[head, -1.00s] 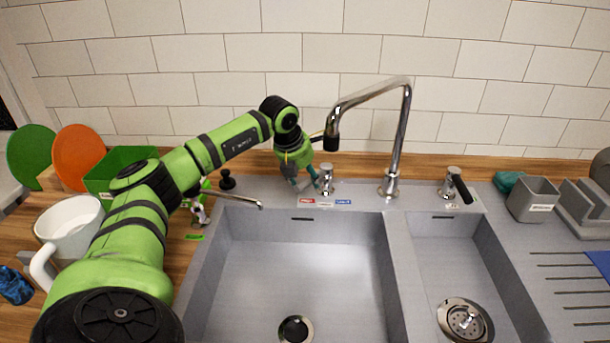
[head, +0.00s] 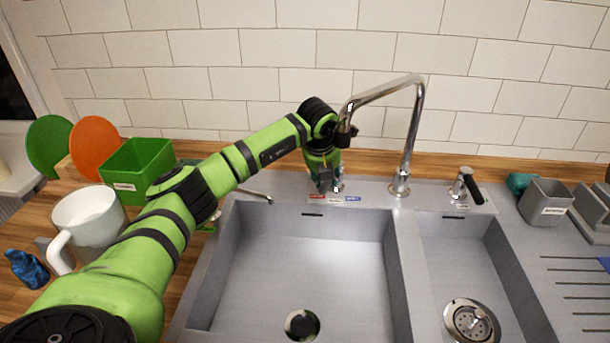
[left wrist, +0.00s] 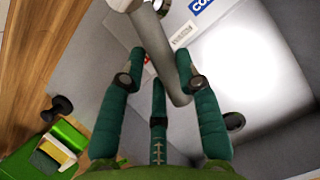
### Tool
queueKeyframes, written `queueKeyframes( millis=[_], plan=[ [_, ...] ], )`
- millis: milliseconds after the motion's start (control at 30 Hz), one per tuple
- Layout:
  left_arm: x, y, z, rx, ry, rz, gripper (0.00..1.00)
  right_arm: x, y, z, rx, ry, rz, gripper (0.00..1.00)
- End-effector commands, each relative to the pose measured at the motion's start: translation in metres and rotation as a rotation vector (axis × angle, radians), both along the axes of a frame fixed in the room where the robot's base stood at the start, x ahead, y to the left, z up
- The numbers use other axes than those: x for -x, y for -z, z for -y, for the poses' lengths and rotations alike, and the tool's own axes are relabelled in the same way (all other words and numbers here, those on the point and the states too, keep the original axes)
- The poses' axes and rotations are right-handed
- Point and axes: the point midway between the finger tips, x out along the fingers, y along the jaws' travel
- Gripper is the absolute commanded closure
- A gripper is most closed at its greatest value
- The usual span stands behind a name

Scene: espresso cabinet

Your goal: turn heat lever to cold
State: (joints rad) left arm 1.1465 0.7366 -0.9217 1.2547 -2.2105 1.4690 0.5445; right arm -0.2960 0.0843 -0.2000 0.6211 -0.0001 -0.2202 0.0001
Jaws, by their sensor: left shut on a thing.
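The heat lever (head: 339,185) is a chrome fitting behind the large sink basin, mostly hidden by my left gripper (head: 325,188) in the head view. A red label (head: 316,197) and a blue label (head: 352,199) lie in front of it. In the left wrist view, the lever's grey metal rod (left wrist: 166,68) runs between the green fingers of my left gripper (left wrist: 161,60), which are shut on it. The blue cold label (left wrist: 200,4) is at the top there. My right gripper is not in view.
The chrome tap (head: 409,140) arches close beside my left wrist. A second black-handled lever (head: 466,186) stands to the right. A white mug (head: 90,222), a green box (head: 137,168) and a blue object (head: 27,268) are at left. The large basin (head: 300,255) is clear of objects.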

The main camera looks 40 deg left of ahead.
Motion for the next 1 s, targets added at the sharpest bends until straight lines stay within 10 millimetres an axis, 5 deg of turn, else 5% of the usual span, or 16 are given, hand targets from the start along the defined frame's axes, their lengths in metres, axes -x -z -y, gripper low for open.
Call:
queueKeyframes(
  millis=[267, 300, 367, 767, 1000],
  plan=[
    [0.000, 0.000, 0.000, -0.002, -0.003, 0.000, 1.00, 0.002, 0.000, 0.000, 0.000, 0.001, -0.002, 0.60],
    [0.000, 0.000, 0.000, -0.001, -0.003, 0.000, 0.59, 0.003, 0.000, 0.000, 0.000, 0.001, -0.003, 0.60],
    [0.000, 0.000, 0.000, -0.001, -0.002, 0.000, 0.43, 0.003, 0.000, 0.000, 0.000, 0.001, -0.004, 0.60],
    [0.001, -0.005, 0.000, -0.001, -0.001, 0.002, 0.43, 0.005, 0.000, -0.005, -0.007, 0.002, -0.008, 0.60],
    [0.016, -0.045, 0.004, -0.002, 0.001, 0.006, 0.43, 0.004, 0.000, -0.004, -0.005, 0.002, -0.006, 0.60]
  ],
)
